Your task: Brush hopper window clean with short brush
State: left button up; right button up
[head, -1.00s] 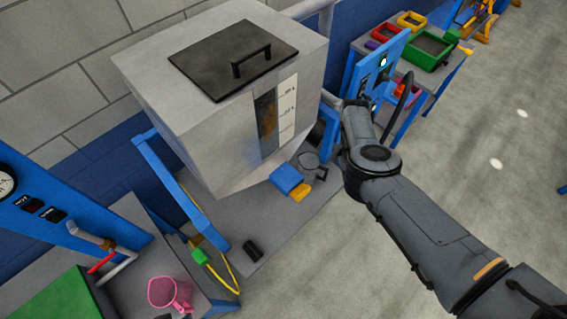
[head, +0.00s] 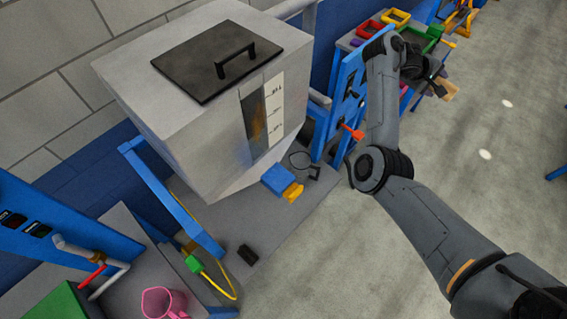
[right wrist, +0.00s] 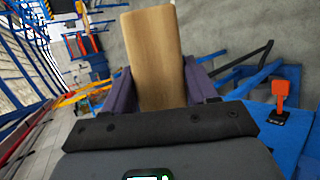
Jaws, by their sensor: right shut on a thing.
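The grey hopper (head: 185,110) stands at the centre left of the head view with a black handled lid (head: 215,60). Its narrow front window (head: 256,125) is dark with brown, dusty smears, beside a white scale. My right gripper (head: 438,82) is over the back-right bench, away from the hopper. In the right wrist view its two purple-grey fingers (right wrist: 168,88) are shut on a flat wooden handle (right wrist: 157,55). The wood also shows in the head view (head: 451,90). No bristles show, so I cannot tell which brush it is. My left gripper is out of view.
Red, yellow and green trays (head: 396,17) sit on the back-right bench. A blue panel with a red lever (head: 351,131) stands right of the hopper. A blue box (head: 277,180) and a black block (head: 248,255) lie below it. A pink cup (head: 163,303) is at front left.

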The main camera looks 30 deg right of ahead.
jog(key=w+a+r+n+t, duration=0.1)
jog(key=w+a+n+t, duration=0.4)
jog(key=a, duration=0.6)
jog(key=w+a+n+t, duration=0.4)
jog(key=w+a+t, duration=0.3)
jog(key=a, duration=0.4)
jog(key=s+a+f+n+t+y, duration=0.25)
jog(key=a+f, duration=0.25)
jog(key=a, duration=0.5)
jog(key=s+a+f+n+t+y+b, duration=0.15)
jog(key=a+f+y, duration=0.3)
jog(key=a, duration=0.45)
jog(key=s+a+f+n+t+y, duration=0.25)
jog(key=a+f, duration=0.25)
jog(key=a, duration=0.5)
jog(key=shift+t, duration=0.35)
jog(key=w+b, duration=0.1)
jog(key=w+a+b, duration=0.1)
jog(key=w, duration=0.1)
jog(key=w+b, duration=0.1)
jog(key=w, duration=0.1)
jog(key=shift+w+a+f+b, duration=0.2)
jog(key=shift+a+f+b, duration=0.1)
jog(key=shift+b, duration=0.1)
jog(key=shift+w+a, duration=0.15)
jog(key=shift+w, duration=0.3)
